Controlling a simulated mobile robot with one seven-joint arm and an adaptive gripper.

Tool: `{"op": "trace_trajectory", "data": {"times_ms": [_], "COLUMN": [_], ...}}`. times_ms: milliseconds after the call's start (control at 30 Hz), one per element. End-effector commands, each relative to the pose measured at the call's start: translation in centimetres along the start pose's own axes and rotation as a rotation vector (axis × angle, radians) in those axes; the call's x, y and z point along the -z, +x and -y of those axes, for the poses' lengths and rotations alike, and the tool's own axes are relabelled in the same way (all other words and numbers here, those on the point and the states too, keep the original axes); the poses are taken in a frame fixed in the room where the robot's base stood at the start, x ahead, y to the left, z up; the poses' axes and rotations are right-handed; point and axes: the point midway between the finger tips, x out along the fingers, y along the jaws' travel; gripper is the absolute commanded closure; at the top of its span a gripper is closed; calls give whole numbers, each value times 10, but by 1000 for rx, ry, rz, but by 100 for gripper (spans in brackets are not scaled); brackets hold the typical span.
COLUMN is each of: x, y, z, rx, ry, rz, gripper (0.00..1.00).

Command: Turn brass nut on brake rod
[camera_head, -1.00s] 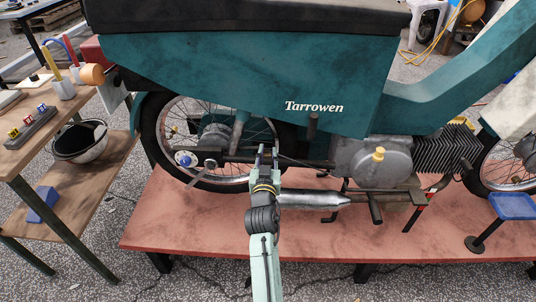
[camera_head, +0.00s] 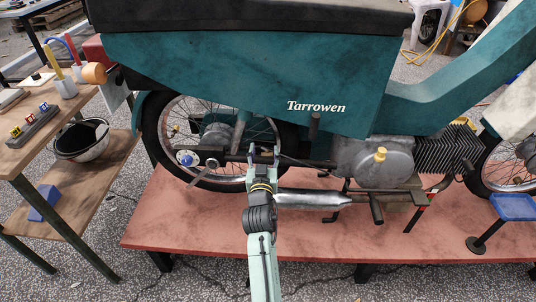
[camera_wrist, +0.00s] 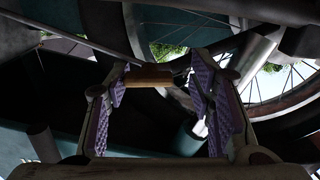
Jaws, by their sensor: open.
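My gripper (camera_head: 264,152) reaches up to the dark rod area low on the teal motorcycle (camera_head: 230,75), beside the rear wheel. In the wrist view my gripper (camera_wrist: 160,78) is open, with purple-padded fingers spread apart. A brass-coloured piece (camera_wrist: 150,77), probably the brass nut, shows between the fingertips, closer to the left one. I cannot tell whether that finger touches it. The brake rod cannot be clearly told apart from the dark parts around it. In the head view my gripper appears to hide the nut.
A silver exhaust (camera_head: 315,199) lies just right of my wrist. The spoked rear wheel (camera_head: 165,135) is on the left, and the engine with a brass-coloured cap (camera_head: 380,154) on the right. The motorcycle stands on a red platform (camera_head: 215,228). A wooden bench (camera_head: 75,95) stands left.

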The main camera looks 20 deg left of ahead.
Motion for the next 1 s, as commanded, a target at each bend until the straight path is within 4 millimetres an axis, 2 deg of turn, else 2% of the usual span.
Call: {"op": "trace_trajectory", "data": {"times_ms": [367,700,833,1000], "x": [-4,-3,-2,-2], "y": [-5,-58,-70,-75], "z": [-5,-2,-1,-1], "rx": [-10,-6,-4,-4], "ry": [-2,-1,-1,-2], "rz": [8,7,5,5], "gripper": [47,47,47,47]}}
